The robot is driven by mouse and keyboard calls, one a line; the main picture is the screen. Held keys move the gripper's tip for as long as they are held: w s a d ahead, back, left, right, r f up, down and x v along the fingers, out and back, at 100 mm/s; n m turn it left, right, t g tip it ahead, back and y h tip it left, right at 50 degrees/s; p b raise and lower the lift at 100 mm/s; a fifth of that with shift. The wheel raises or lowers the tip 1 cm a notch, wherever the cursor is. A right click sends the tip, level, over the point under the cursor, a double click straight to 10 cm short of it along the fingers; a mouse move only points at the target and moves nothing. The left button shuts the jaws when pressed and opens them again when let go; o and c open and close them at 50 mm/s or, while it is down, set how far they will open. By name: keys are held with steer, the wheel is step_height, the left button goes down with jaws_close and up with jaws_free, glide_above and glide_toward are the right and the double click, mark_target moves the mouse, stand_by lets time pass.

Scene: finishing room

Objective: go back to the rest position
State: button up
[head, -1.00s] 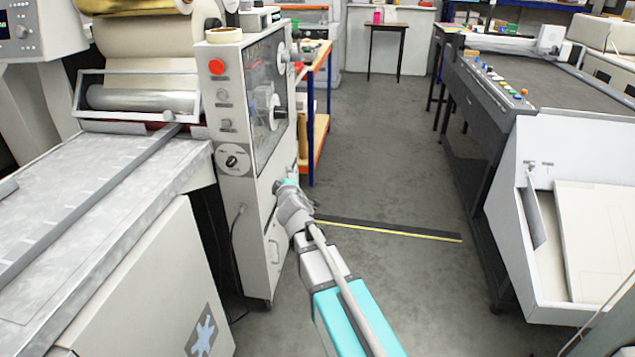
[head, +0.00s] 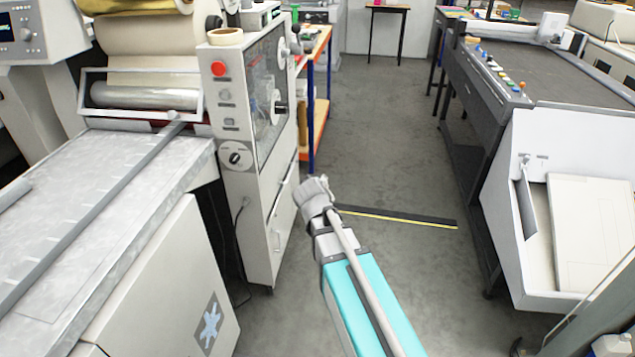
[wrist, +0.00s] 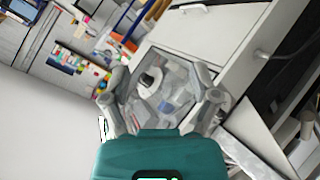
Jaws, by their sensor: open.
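My gripper (wrist: 160,95) shows in the wrist view with its two grey fingers spread apart, open and with nothing held between them. Behind the fingers is the machine's clear side panel (wrist: 168,82), seen tilted. In the head view my arm reaches forward from the bottom, and its end is over the aisle floor just right of the machine cabinet (head: 241,200). The fingers cannot be made out in the head view.
A laminating machine with a metal feed table (head: 95,185) stands at left. A long dark table (head: 560,75) and a white angled unit (head: 520,235) line the right. A black and yellow floor strip (head: 400,217) crosses the aisle, which is otherwise clear to the back.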

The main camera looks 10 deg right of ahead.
steer(key=shift+s+d, duration=0.15)
steer(key=shift+s, duration=0.05)
stand_by(0.5)
steer(key=s+d+m+g+y+p, duration=0.2)
steer(key=s+m+g+p, duration=0.4)
steer(key=s, duration=1.5)
steer(key=g+y+p, duration=0.1)
steer(key=g+p, duration=0.2)
steer(key=g, duration=0.2)
steer(key=shift+s+r, duration=0.2)
steer(key=shift+s, duration=0.15)
steer(key=shift+d, duration=0.1)
